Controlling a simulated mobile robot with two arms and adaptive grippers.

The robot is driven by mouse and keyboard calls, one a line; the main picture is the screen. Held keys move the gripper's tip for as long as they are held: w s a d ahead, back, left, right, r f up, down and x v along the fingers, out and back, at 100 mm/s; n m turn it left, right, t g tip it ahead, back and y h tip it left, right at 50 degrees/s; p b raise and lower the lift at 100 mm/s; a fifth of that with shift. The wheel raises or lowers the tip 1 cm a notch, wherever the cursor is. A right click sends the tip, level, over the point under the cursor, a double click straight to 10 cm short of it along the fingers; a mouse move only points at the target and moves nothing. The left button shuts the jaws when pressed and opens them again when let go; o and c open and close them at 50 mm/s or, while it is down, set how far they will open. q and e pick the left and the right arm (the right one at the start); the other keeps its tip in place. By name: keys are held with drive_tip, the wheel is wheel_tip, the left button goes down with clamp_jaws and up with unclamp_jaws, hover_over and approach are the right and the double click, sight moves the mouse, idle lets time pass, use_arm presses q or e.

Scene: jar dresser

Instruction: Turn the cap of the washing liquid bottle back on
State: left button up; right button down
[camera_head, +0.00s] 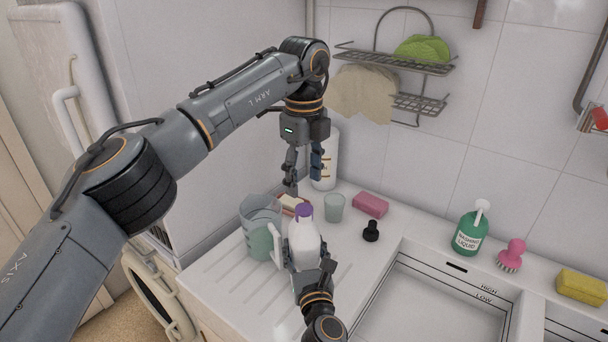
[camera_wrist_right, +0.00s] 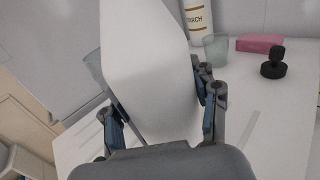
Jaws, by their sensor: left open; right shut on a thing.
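A white bottle (camera_head: 304,240) stands upright, or is held so, at the front of the draining board. A purple cap (camera_head: 304,212) shows at its top; I cannot tell whether it is screwed tight. My right gripper (camera_head: 305,266) is shut on the bottle's body. In the right wrist view the white bottle (camera_wrist_right: 150,75) sits between its fingers, with its top out of frame. My left gripper (camera_head: 304,183) points down, open and empty, above the cap and apart from it. A green bottle labelled washing liquid (camera_head: 469,232), with a white pump, stands farther right by the sink.
A clear jug (camera_head: 259,226) stands close left of the white bottle. A glass (camera_head: 334,208), a pink block (camera_head: 370,204), a black stopper (camera_head: 371,232) and a starch bottle (camera_head: 325,165) stand behind. The sink (camera_head: 430,305) is at right; a wall rack (camera_head: 400,62) hangs above.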

sight(304, 208)
use_arm(q)
drive_tip(key=shift+n, duration=0.4)
drive_tip(key=shift+f, duration=4)
drive_tip(key=shift+c, duration=0.4)
